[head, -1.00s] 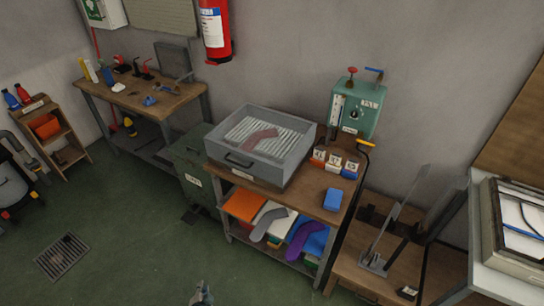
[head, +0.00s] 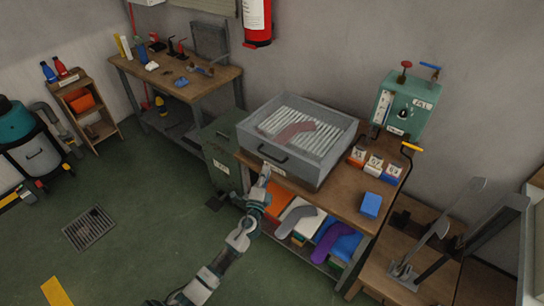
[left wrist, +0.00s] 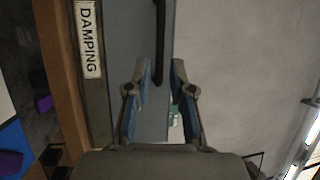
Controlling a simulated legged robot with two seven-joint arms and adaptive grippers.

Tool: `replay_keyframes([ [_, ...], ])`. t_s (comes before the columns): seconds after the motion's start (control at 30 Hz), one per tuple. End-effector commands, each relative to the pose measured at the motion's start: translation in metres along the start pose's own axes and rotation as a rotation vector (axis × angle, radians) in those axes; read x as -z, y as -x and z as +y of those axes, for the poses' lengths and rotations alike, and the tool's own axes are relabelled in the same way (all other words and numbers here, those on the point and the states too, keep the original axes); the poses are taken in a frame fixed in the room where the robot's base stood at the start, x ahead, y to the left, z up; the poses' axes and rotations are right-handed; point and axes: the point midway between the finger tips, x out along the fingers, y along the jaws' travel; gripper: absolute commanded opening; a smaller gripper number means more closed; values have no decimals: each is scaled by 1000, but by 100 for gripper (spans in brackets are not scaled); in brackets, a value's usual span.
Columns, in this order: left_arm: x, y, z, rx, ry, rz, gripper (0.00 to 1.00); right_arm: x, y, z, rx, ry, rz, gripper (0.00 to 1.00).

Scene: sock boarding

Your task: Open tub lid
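The grey tub (head: 310,172) stands on the wooden workbench. A ribbed surface and a pinkish-brown sock (head: 296,131) show inside its raised rim. A dark handle (head: 272,154) is on its front face. My left gripper (head: 264,172) is at the tub's front, just below the handle. In the left wrist view my left gripper (left wrist: 161,70) is open, with the handle's end between the fingertips; contact cannot be told. My right gripper is not in view.
Numbered boxes (head: 373,164) and a blue block (head: 371,205) sit right of the tub. A green machine (head: 405,105) stands behind them. A grey-green bin (head: 221,150) is left of the bench. Folded socks (head: 297,218) lie on the lower shelf. The floor in front is clear.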

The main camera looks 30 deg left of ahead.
Motion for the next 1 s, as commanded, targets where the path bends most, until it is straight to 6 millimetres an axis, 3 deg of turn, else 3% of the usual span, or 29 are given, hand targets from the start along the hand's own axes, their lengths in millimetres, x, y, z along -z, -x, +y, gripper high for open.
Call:
replay_keyframes([
  [0.2,2,-48,-1,2,-2,1,22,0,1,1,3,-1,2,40],
  [0.4,7,-72,-1,2,-7,1,22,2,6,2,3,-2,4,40],
  [0.77,2,-79,-1,1,-1,1,22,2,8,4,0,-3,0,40],
  [0.87,1,-79,0,0,-1,1,2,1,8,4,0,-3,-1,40],
  [1.0,1,-79,0,-1,-2,-1,0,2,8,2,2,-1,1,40],
])
